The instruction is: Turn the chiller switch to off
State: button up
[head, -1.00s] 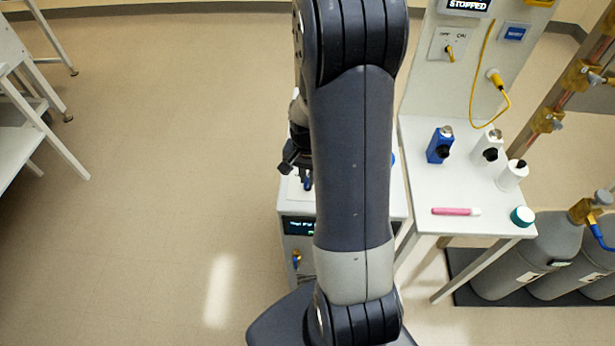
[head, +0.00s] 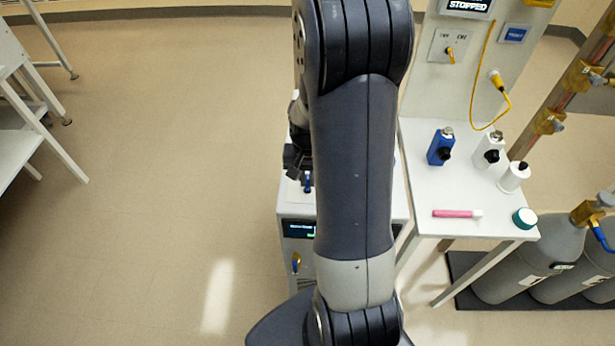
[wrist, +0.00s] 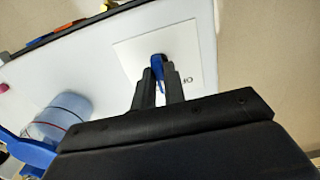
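A blue lever (wrist: 158,67) stands on a white square plate (wrist: 188,50) with partly hidden lettering in the wrist view. It is probably the chiller switch. In the head view the blue lever (head: 307,183) shows on top of a white cabinet (head: 286,208) with a dark display. My gripper (wrist: 158,80) has its two black fingers on either side of the lever, with a gap between them, so it looks open. I cannot tell whether the fingers touch the lever. In the head view my gripper (head: 295,170) is close to the lever, and my arm hides much of the cabinet.
Another, yellow switch (head: 450,53) marked OFF and ON is on the upright panel. A white table (head: 418,185) on the right holds bottles, a pink tube and a green-lidded jar. Gas cylinders (head: 540,260) stand right of it. A clear container (wrist: 62,115) is near my gripper. The left floor is clear.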

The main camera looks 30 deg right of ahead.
aim_at(307, 181)
jog(key=o, duration=0.4)
jog(key=shift+o, duration=0.2)
notch_tip(307, 181, up, 11)
jog(key=shift+b, duration=0.35)
jog(key=shift+f, duration=0.25)
notch_tip(307, 181, down, 11)
jog(key=shift+r+p, duration=0.15)
jog(key=shift+p, duration=0.2)
jog(key=shift+r+m, duration=0.1)
jog(key=shift+m, duration=0.2)
dwell(0.5)
